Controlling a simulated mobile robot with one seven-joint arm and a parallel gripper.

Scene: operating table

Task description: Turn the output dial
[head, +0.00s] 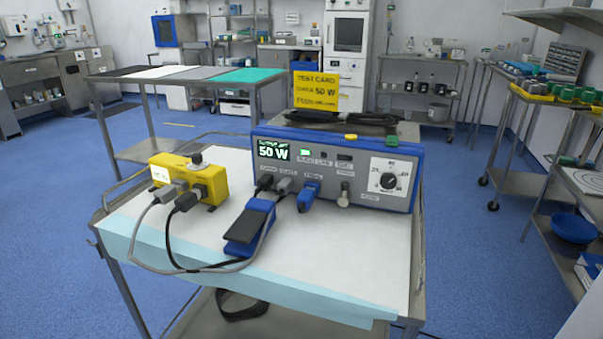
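The output dial (389,181) is a round black knob on a white scale plate at the right end of the generator's front panel. The scale marks around it are too small to read surely. The blue and grey generator (331,198) stands on the cart, and its green display (273,149) reads 50 W. A yellow test card (316,92) stands upright behind the generator; its text includes 50 W. My gripper is not in view.
A yellow box (188,180) with plugged cables and a blue foot pedal (250,226) occupy the cart's left and middle. The cart top (340,262) is clear before the dial. Shelving carts stand at right.

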